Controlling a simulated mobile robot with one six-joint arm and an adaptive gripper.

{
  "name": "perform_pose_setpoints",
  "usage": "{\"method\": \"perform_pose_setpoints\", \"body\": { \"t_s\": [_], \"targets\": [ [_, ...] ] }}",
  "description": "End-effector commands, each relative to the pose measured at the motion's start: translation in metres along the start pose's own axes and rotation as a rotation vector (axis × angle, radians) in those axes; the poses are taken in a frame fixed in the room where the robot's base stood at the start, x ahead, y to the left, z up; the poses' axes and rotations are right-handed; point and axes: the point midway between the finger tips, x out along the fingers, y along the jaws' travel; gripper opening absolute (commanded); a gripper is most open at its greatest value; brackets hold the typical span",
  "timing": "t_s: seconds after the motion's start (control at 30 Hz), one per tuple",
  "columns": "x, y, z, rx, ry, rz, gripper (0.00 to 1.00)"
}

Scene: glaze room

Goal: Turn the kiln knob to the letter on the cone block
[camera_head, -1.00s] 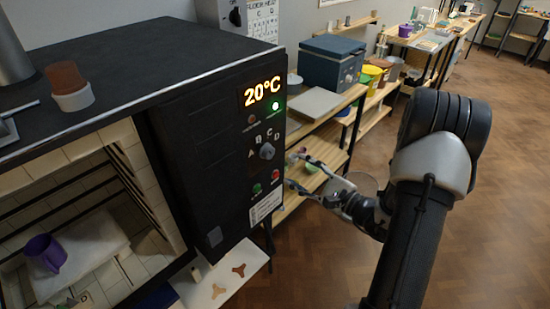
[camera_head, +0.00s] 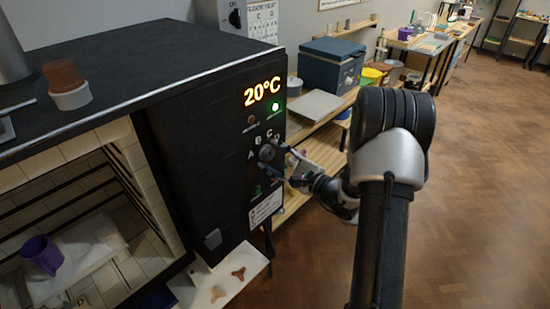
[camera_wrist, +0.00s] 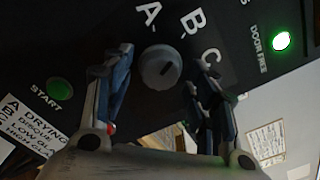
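The kiln knob (camera_head: 267,153) is a round grey dial on the black kiln panel, with letters A, B, C and D arced above it. In the wrist view the knob (camera_wrist: 160,67) shows a short dark mark right of its centre; A and B are above, C to the right, D out of sight. My gripper (camera_head: 270,158) is at the panel. In the wrist view my gripper (camera_wrist: 161,68) is open, one finger each side of the knob, with gaps visible. I cannot identify the cone block or its letter; a small pale item (camera_head: 82,299) lies low inside the kiln.
The kiln's black top (camera_head: 160,62) bears a terracotta and white pot (camera_head: 67,84). The chamber is open and holds a purple mug (camera_head: 41,255). A green START button (camera_wrist: 59,89) is left of my gripper. A white shelf (camera_head: 232,284) is below the panel.

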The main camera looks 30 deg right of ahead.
Motion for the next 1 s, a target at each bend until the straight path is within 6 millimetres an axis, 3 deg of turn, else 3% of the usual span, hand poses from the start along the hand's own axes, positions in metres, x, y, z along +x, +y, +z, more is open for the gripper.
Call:
{"method": "perform_pose_setpoints", "body": {
  "t_s": [0.6, 1.0],
  "targets": [
    [-0.0003, -0.0001, 0.0000, 0.000, 0.000, 0.000, 0.10],
    [-0.0003, -0.0003, 0.0003, 0.088, 0.000, 0.000, 0.10]
  ]
}}
